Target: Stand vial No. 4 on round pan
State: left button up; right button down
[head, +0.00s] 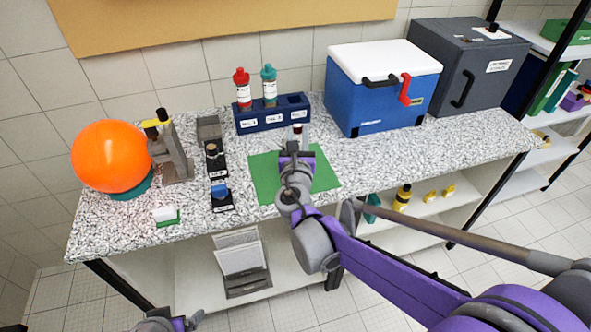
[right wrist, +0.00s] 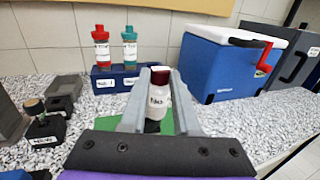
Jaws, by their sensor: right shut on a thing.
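My right gripper (head: 297,152) is over the green mat, shut on a small vial. In the right wrist view the vial (right wrist: 157,108) stands upright between the fingers, with a white label and a dark red cap; its number is too small to read surely. In the head view its cap (head: 298,128) shows just beyond the gripper. Whether its base touches the mat is hidden. I cannot pick out a round pan for certain; a teal round base (head: 133,190) sits under the orange ball. My left gripper (head: 178,322) shows only partly at the bottom edge.
The green mat (head: 265,180) lies on the speckled worktop. A blue rack (head: 272,116) holds red-capped and teal-capped bottles behind it. A blue cooler (head: 380,95) stands to the right. Black blocks (head: 216,168), a grey device (head: 180,160) and an orange ball (head: 110,155) stand left.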

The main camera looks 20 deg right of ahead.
pick_arm(q)
jog(key=f+b, duration=0.1)
jog(key=s+f+b, duration=0.1)
jog(key=f, duration=0.1)
pick_arm(e)
notch_tip(320, 180, down, 15)
jog(key=shift+r, duration=0.2)
jog(key=c, duration=1.1)
grip_release()
jog(key=shift+f, duration=0.2)
pick_arm(q)
jog(key=shift+f, duration=0.1)
pick_arm(e)
jog(key=o, duration=0.5)
jog(key=shift+c, duration=0.2)
